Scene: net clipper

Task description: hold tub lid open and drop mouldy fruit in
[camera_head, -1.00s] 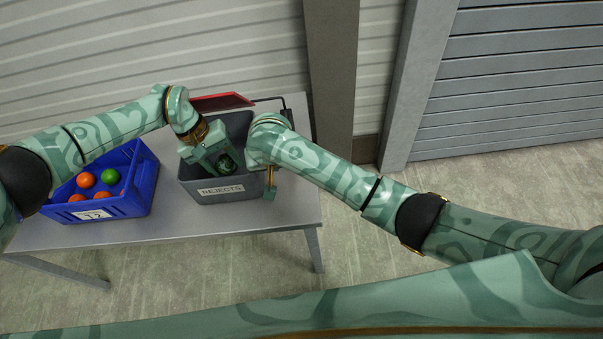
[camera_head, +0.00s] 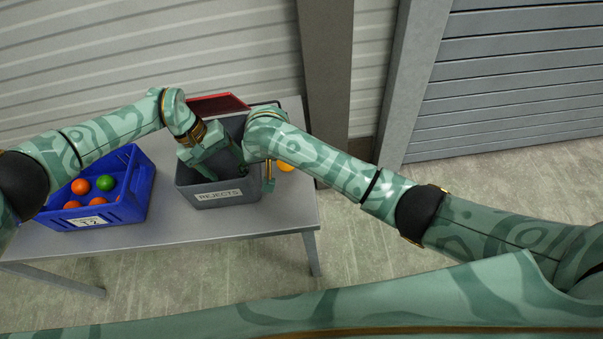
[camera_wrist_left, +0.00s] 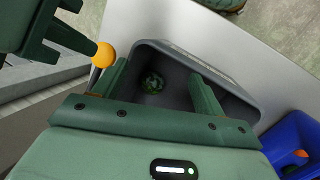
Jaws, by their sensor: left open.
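The grey tub (camera_head: 218,194), labelled REJECTS, stands on the table with its red lid (camera_head: 217,103) raised at the back. The dark green, mottled mouldy fruit (camera_wrist_left: 152,83) lies inside the tub in the left wrist view; my gripper hides it in the head view. My left gripper (camera_wrist_left: 160,74) is open and empty over the tub mouth, a finger on each side of the fruit in view. My right gripper (camera_head: 268,180) is at the tub's right side; its fingers look apart. An orange ball (camera_head: 284,166) shows beside it, and also in the left wrist view (camera_wrist_left: 104,55), seemingly on a rod.
A blue crate (camera_head: 145,190) with orange fruit (camera_head: 80,187) and a green fruit (camera_head: 106,183) stands left of the tub. The grey table (camera_head: 175,228) is bare along its front edge. A grey post (camera_head: 330,80) rises behind the table.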

